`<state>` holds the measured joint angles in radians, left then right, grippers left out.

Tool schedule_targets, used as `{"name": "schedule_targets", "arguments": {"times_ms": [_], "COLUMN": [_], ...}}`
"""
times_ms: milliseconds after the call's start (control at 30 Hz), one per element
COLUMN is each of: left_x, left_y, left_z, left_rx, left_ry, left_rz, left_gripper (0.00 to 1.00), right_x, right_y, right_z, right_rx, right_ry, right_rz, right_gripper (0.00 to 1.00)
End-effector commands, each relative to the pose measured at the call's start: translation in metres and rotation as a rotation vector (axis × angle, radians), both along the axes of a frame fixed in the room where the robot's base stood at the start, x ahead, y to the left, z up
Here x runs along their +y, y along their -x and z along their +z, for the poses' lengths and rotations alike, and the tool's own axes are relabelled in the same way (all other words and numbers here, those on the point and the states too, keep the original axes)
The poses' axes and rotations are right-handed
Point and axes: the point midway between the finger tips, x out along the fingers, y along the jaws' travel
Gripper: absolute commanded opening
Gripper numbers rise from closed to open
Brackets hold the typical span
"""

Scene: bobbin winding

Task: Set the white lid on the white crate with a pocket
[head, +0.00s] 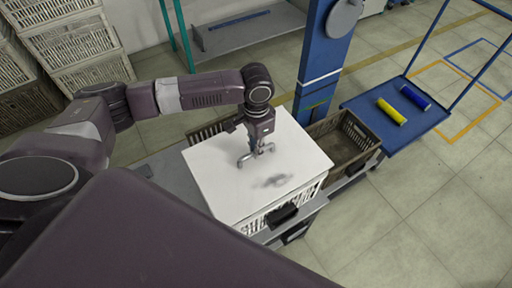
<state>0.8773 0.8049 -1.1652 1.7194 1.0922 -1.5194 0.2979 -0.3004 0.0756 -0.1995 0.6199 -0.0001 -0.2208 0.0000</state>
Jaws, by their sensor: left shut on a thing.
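The white lid (222,180) is a flat panel lying level over the white crate (308,194). Only the crate's slatted front and side show below the lid's edge. A dark pocket (284,215) sits on the crate's front side. My left gripper (256,156) points down at the middle of the lid and is shut on it; the grasped part is small and partly hidden by the fingers. I cannot tell whether the lid touches the crate's rim all round. My right gripper is not in view.
A blue cart (385,132) at the right carries a yellow roll (391,111) and a blue roll (416,96). Stacked crates (70,42) stand at the back left. Floor at the right is clear.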

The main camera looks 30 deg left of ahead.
Motion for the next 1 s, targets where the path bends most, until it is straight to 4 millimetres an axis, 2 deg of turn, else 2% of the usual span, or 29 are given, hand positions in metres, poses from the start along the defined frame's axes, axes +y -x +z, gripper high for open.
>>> {"name": "schedule_targets", "arguments": {"times_ms": [167,1000], "left_x": [0.0,0.0], "left_y": [0.0,-0.001], "left_z": [-0.003,-0.044], "left_rx": [-0.001,-0.002], "left_ry": [0.001,0.001], "left_rz": [0.0,0.0], "left_gripper": [0.0,0.0], "right_x": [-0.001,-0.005], "right_y": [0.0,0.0], "right_z": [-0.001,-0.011], "right_rx": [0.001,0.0], "right_ry": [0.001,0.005], "right_rz": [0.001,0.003], "right_gripper": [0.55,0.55]}}
